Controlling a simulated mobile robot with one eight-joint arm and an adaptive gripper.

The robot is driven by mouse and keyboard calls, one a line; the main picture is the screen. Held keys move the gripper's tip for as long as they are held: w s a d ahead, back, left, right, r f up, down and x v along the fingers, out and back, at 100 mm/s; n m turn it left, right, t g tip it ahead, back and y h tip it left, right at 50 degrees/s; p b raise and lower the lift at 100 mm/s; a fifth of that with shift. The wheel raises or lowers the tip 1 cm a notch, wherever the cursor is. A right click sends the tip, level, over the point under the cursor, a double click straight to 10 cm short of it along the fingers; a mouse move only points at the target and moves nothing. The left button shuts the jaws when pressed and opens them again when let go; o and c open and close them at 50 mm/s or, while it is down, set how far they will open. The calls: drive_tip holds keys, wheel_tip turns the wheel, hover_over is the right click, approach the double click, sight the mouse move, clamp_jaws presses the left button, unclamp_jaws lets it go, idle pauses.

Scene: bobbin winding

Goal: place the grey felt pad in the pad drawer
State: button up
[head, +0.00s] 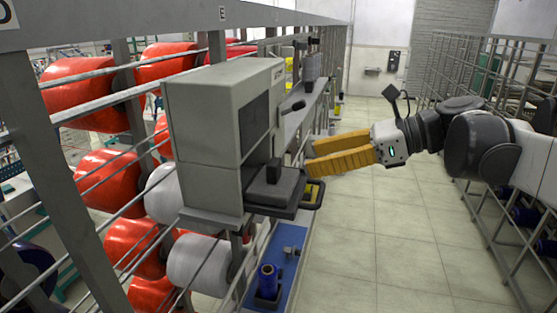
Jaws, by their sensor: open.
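A drawer (262,208) with a dark rim and a loop handle (317,193) stands pulled out from the lower front of a light grey machine box (205,130). A flat dark grey piece (285,188), which looks like the felt pad, lies in or on the drawer, with a small darker block at its back; I cannot tell how deep it sits. My gripper (310,158) has two yellow fingers, apart and pointing left, just above and behind the drawer handle. I see nothing between the fingers.
A rack of grey bars with red bobbins (110,182) and white bobbins (197,262) stands at left. A blue tray (257,250) with a dark blue spool (267,281) is below the drawer. Another rack (490,215) lines the right. The tiled floor (365,240) between is clear.

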drive_tip(key=shift+v, duration=1.6)
